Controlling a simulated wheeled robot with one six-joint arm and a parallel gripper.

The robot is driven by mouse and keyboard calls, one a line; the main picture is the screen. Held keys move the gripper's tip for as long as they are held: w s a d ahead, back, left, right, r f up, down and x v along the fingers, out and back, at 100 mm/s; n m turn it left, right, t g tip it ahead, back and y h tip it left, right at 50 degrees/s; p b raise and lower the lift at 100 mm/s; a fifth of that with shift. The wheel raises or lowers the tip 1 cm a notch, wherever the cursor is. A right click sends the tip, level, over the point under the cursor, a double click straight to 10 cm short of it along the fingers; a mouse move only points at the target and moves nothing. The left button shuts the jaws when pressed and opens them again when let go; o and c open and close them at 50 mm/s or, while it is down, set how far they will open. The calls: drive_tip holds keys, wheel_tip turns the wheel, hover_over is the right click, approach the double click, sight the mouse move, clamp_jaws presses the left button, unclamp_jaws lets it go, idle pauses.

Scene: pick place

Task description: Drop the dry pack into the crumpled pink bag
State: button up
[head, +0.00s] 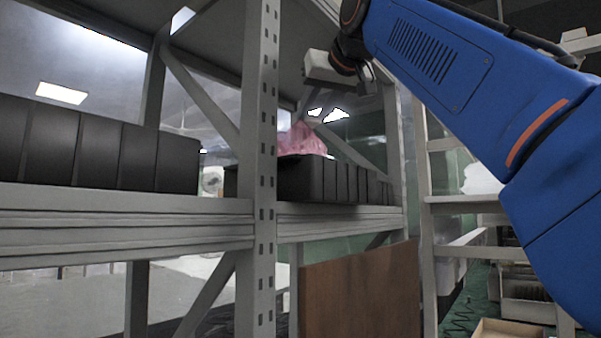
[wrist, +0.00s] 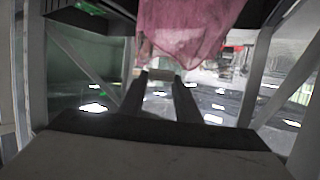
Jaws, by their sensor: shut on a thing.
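The crumpled pink bag (head: 303,140) sits on the shelf at the middle of the head view, partly behind a grey upright and above dark boxes. It also fills the top of the wrist view (wrist: 190,25), just beyond my fingertips. My gripper (wrist: 160,77) is shut on a small pale piece, the dry pack (wrist: 160,74), held between its two dark fingertips. In the head view my wrist is above and slightly right of the bag; the fingertips and the pack cannot be made out there. The bag's opening is not clear.
Dark boxes (head: 335,181) stand in a row by the bag. More dark boxes (head: 95,146) fill the shelf at left. The perforated grey upright (head: 261,190) stands before the bag's left side. A diagonal brace (head: 200,100) and an upper shelf (head: 215,35) border the space.

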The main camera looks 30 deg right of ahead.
drive_tip(key=o, duration=1.2)
drive_tip(key=shift+s, duration=0.1)
drive_tip(key=shift+v, duration=8.55)
